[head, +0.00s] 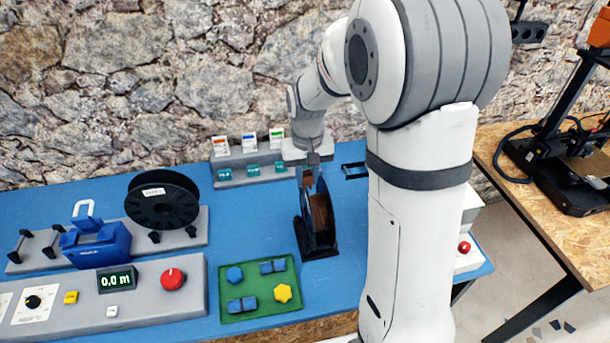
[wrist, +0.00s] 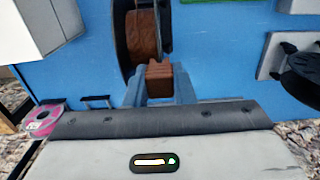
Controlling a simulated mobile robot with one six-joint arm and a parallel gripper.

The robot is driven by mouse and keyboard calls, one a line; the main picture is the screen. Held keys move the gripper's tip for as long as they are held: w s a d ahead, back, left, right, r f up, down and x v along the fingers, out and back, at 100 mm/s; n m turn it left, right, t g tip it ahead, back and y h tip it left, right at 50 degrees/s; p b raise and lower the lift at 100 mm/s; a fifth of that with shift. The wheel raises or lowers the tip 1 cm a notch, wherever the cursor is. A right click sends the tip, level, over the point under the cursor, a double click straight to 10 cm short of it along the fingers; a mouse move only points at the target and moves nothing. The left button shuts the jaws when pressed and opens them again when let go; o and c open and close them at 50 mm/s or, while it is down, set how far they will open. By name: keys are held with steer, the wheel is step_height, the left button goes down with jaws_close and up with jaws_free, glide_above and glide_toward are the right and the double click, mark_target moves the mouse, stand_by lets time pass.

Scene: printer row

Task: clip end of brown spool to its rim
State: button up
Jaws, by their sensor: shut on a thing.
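The brown spool (head: 319,212) stands upright in a black holder on the blue table, with dark flanges and brown filament between them. It also shows at the top of the wrist view (wrist: 143,32). In the wrist view my gripper (wrist: 160,82) is shut on a small ridged brown block (wrist: 159,73), seemingly the filament's end piece. The block appears in front of the spool's rim; whether it touches the rim cannot be told. No separate rim clip can be made out.
An empty black spool (head: 162,203) sits on a winder at left, beside a blue unit (head: 96,245). A panel with a 0.0 m display (head: 117,279) and a green tray (head: 262,306) lie in front. A card rack (head: 243,165) stands behind. A printer (head: 560,150) is at right.

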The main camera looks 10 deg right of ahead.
steer(key=shift+f+b, duration=0.9)
steer(key=shift+f, duration=0.2)
stand_by(1.7)
steer(key=shift+s+f, duration=0.2)
steer(key=shift+f, duration=0.15)
jaws_close()
stand_by(0.8)
steer(key=o, duration=1.5)
jaws_free()
steer(key=shift+w+r, duration=0.15)
steer(key=shift+r, duration=0.05)
steer(key=shift+r, duration=0.1)
steer(key=shift+r+p, duration=2.3)
steer(key=shift+r, duration=1.1)
